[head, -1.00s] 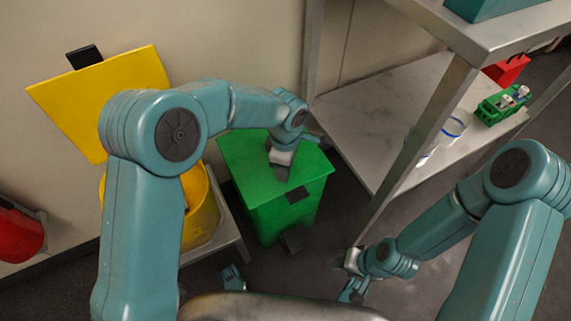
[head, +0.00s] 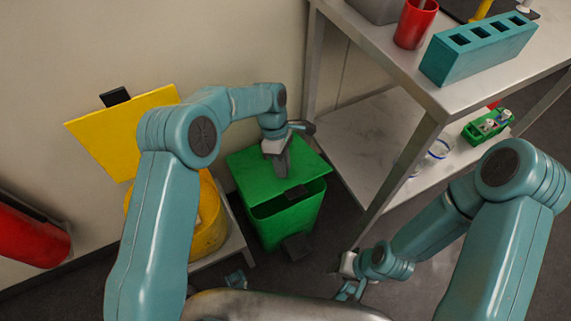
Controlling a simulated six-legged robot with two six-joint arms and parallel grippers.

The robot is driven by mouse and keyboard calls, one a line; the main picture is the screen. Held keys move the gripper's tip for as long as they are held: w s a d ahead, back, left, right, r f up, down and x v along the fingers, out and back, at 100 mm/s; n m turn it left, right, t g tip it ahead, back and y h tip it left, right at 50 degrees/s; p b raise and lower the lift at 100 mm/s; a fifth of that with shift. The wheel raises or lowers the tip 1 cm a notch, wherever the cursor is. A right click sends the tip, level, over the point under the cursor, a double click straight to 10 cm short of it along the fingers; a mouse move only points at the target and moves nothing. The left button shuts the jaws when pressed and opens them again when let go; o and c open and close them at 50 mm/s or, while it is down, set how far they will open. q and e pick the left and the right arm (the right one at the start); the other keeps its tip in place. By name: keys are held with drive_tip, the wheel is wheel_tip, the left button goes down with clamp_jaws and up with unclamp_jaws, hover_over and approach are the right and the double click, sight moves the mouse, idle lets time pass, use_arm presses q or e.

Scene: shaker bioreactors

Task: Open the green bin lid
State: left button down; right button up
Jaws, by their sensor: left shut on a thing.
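The green bin (head: 283,228) stands on the floor at the middle of the head view. Its green lid (head: 250,172) is tilted up at the front, and a dark gap shows between the lid and the bin's front rim. A black tab (head: 298,192) sits at the lid's front edge. My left gripper (head: 281,168) is shut on the lid, reaching down onto its upper side; its fingertips partly hide where they grip. My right gripper (head: 350,290) hangs low, right of the bin and apart from it; its jaws are too unclear to read.
A yellow bin (head: 209,225) with its yellow lid (head: 115,135) raised stands left of the green bin. A red container (head: 30,235) is at the far left. A metal shelf unit (head: 425,100) stands close on the right, holding a teal rack (head: 478,48) and a red cup (head: 415,24).

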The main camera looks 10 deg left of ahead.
use_arm(q)
drive_tip(key=shift+w+a+r+g+h+p, duration=0.25)
drive_tip(key=shift+w+r+p, duration=0.15)
drive_tip(key=shift+r, duration=0.15)
drive_tip(key=shift+w+a+r+g+h+p, duration=0.15)
drive_tip(key=shift+w+a+r+g+p, duration=0.1)
drive_tip(key=shift+w+r, duration=0.2)
drive_tip(key=shift+w+a+r+g+h, duration=0.25)
drive_tip(key=shift+w+r+g+h, duration=0.05)
drive_tip(key=shift+w+r+g, duration=0.2)
drive_tip(key=shift+w+a+r+b, duration=0.25)
drive_tip(key=shift+r+b, duration=0.25)
use_arm(e)
drive_tip(key=shift+r, duration=0.6)
